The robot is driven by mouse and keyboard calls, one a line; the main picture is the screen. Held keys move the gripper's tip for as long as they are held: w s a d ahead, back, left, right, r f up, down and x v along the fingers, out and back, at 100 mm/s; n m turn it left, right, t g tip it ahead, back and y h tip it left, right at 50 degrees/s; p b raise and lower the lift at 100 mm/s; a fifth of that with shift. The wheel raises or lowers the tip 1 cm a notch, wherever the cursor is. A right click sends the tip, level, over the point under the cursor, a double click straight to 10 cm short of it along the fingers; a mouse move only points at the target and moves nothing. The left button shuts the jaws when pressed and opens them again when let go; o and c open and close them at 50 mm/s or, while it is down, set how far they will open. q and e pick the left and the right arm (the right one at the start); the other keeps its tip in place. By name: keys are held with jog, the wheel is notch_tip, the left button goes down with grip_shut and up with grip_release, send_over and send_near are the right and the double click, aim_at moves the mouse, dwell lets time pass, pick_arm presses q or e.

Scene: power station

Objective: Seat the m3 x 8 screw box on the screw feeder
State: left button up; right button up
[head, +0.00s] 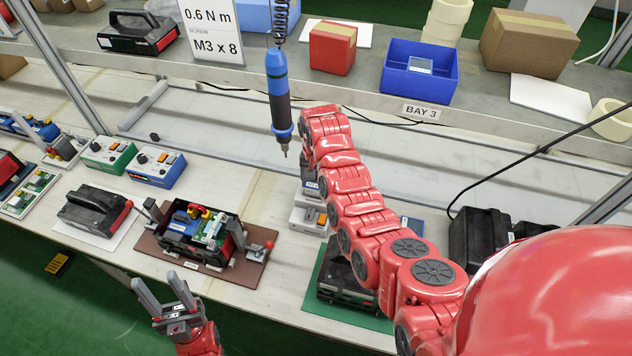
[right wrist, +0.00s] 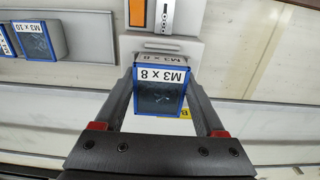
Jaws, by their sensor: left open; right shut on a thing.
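The M3 x 8 screw box (right wrist: 160,98) is a small blue bin with a white label and dark contents. In the right wrist view it sits between the fingers of my right gripper (right wrist: 163,88), which is shut on it. The pale screw feeder (right wrist: 150,45), with an orange switch, lies just beyond the box; whether the box touches it I cannot tell. In the head view the feeder (head: 308,221) is partly hidden by my right arm, which also hides most of that gripper. My left gripper (head: 160,285) is open and empty near the bench's front edge.
An M3 x 10 box (right wrist: 40,40) stands beside the feeder in the wrist view. A blue-handled screwdriver (head: 279,95) hangs near my right arm. A brown fixture (head: 150,244) holding an open device lies left of the feeder. A green mat (head: 320,299) lies in front.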

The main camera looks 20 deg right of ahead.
jog(key=shift+f, duration=0.45)
jog(key=o, duration=1.4)
jog(key=shift+r, duration=0.15)
jog(key=shift+r, duration=2.15)
jog(key=shift+r+p, duration=1)
jog(key=shift+r, duration=0.35)
jog(key=shift+f, duration=0.1)
